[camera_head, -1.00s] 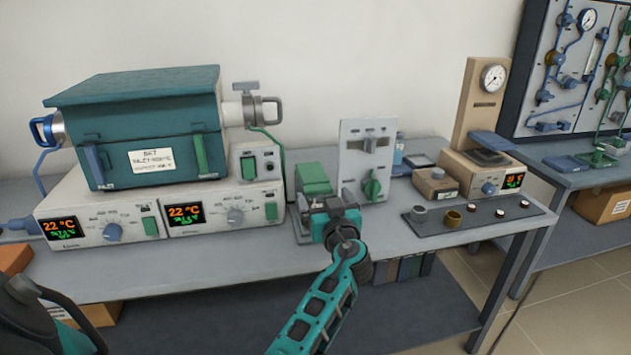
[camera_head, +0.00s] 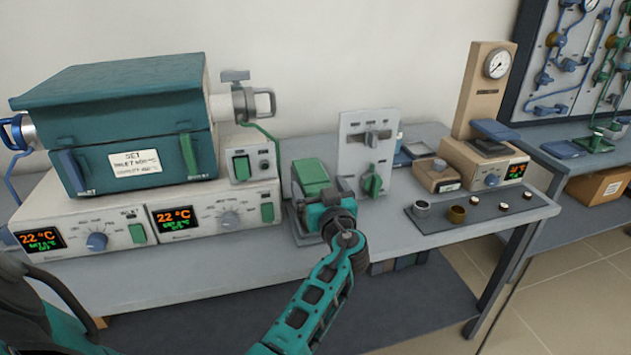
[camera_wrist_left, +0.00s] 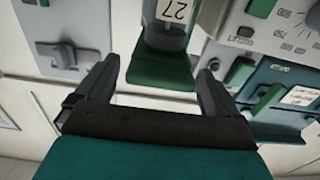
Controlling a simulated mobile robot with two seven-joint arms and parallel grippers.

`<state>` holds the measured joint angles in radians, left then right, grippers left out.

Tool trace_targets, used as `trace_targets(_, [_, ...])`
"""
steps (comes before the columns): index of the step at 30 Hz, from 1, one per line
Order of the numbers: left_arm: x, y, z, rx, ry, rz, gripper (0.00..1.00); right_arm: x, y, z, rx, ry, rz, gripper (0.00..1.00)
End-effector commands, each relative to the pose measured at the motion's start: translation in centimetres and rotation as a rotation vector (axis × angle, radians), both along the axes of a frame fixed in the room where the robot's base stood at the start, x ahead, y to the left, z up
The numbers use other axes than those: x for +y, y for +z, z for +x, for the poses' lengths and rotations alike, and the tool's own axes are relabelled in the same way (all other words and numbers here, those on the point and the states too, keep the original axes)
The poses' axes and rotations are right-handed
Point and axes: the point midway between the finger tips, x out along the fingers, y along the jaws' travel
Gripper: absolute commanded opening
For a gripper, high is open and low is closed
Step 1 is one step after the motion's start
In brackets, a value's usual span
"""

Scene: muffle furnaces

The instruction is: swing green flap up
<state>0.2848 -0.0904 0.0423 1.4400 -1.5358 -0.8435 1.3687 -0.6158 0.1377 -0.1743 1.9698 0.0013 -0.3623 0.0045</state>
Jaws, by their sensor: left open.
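The green flap (camera_head: 311,174) sits on a small device on the bench, just left of an upright grey panel. In the left wrist view a green flap (camera_wrist_left: 160,75) shows between my fingers, below a clear part with a label reading 27. My left gripper (camera_head: 325,196) is in front of the flap, close to it, in the head view. In the left wrist view its two dark fingers (camera_wrist_left: 158,82) are spread, one on each side of the flap. Whether they touch it I cannot tell. The gripper's body hides the device's front. My right gripper is out of view.
A teal furnace (camera_head: 118,128) on white controllers (camera_head: 110,230) fills the bench's left. The grey panel (camera_head: 366,150) with a green knob stands close beside the device. A dark tray (camera_head: 480,212) with small cups lies to the right. The bench front (camera_head: 215,262) is clear.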

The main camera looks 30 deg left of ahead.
Motion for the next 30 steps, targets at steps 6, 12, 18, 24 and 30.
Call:
trace_targets(6, [-0.19,-0.05,-0.08,0.001,0.000,-0.001,0.96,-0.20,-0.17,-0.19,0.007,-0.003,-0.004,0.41])
trace_targets(12, [-0.19,-0.06,-0.08,0.001,0.000,-0.001,0.96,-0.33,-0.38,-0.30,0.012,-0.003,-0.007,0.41])
trace_targets(18, [-0.18,-0.05,-0.08,0.001,0.000,-0.001,0.84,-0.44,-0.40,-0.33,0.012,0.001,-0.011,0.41])
trace_targets(24, [-0.18,-0.04,-0.08,0.001,0.000,-0.001,0.65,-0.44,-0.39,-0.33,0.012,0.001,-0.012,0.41])
trace_targets(30, [-0.18,-0.02,-0.07,0.001,0.000,-0.001,0.46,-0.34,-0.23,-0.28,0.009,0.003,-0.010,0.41])
